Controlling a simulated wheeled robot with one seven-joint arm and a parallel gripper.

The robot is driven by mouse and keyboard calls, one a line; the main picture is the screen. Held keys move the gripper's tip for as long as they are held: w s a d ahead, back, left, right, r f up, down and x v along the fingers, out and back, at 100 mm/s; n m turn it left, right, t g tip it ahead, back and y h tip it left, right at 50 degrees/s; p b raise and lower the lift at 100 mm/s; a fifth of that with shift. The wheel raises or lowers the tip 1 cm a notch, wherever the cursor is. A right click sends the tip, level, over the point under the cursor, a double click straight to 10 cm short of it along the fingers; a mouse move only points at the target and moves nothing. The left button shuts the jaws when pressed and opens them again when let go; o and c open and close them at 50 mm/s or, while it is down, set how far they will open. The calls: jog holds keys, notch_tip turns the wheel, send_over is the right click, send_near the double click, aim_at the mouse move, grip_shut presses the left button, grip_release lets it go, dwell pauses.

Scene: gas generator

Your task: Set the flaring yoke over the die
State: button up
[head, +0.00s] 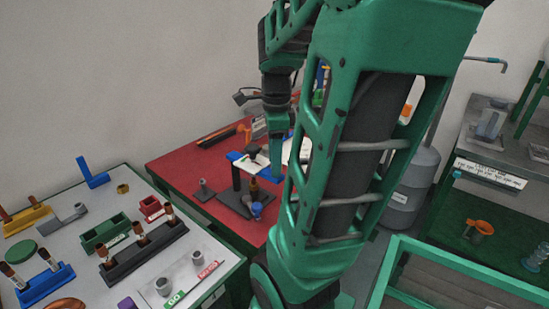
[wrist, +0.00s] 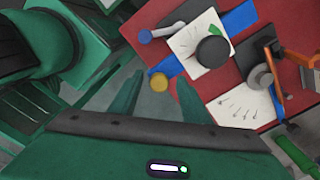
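My gripper (head: 276,160) hangs above the red bench, near a dark base plate (head: 237,205). In the wrist view its two green fingers (wrist: 158,79) are apart, with nothing held between them. A dark post (head: 236,177) stands on the plate, beside an upright orange-brown piece (head: 253,188) and a blue piece (head: 257,209). The wrist view shows a round dark top (wrist: 212,52), a grey round part (wrist: 262,75) and a small yellow round thing (wrist: 158,82) beyond the fingertips. I cannot tell which parts are the flaring yoke and die.
The red bench (head: 180,165) also holds a small grey stand (head: 204,190), a blue strip with a white card (head: 249,164) and tools at the back. A white table (head: 75,235) with racks is at left. A grey cylinder (head: 415,180) stands behind my arm.

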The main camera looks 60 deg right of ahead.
jog(key=shift+s, duration=0.1)
notch_tip(320, 180, up, 11)
jog(key=shift+f, duration=0.2)
dwell(0.5)
jog(key=shift+a, duration=0.1)
